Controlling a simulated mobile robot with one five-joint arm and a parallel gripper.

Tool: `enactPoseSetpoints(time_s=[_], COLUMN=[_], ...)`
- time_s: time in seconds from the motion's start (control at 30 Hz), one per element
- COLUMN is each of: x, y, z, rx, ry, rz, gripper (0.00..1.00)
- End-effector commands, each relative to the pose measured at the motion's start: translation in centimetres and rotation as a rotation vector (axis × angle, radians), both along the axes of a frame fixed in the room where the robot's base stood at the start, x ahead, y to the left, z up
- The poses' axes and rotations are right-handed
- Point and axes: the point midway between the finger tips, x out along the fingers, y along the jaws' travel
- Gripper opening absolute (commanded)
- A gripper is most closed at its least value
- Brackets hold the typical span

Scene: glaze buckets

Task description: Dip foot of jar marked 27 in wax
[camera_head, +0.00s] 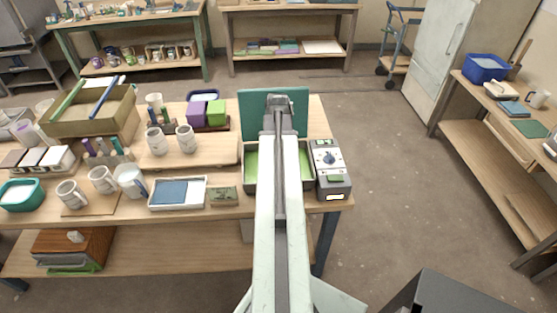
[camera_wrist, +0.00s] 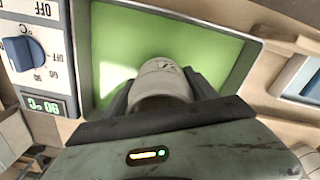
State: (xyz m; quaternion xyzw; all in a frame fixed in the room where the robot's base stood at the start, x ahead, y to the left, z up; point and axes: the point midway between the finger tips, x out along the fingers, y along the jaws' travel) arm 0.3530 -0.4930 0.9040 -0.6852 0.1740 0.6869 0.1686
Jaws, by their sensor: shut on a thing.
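My gripper (camera_wrist: 162,92) is shut on a pale grey-white jar (camera_wrist: 161,76) with a dark mark on it that I cannot read clearly. The jar is over the green wax (camera_wrist: 205,45) in the grey wax pan (camera_wrist: 83,45). I cannot tell whether its foot touches the wax. In the head view my arm covers the middle of the pan (camera_head: 308,168), and the jar is hidden there. Green wax (camera_head: 251,163) shows left of my arm. The teal lid (camera_head: 251,104) stands raised behind.
Two marked jars (camera_head: 185,139) stand on a wooden board (camera_head: 215,152) left of the pan. Several white jars (camera_head: 102,180) stand nearer the front left.

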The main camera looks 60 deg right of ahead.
Motion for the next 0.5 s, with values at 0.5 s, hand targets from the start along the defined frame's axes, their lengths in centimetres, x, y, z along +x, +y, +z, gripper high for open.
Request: enactPoseSetpoints(time_s=[0.5], x=[-0.06], y=[-0.04], z=[-0.51], rx=[0.000], ry=[0.000], rz=[-0.001], gripper=[0.08])
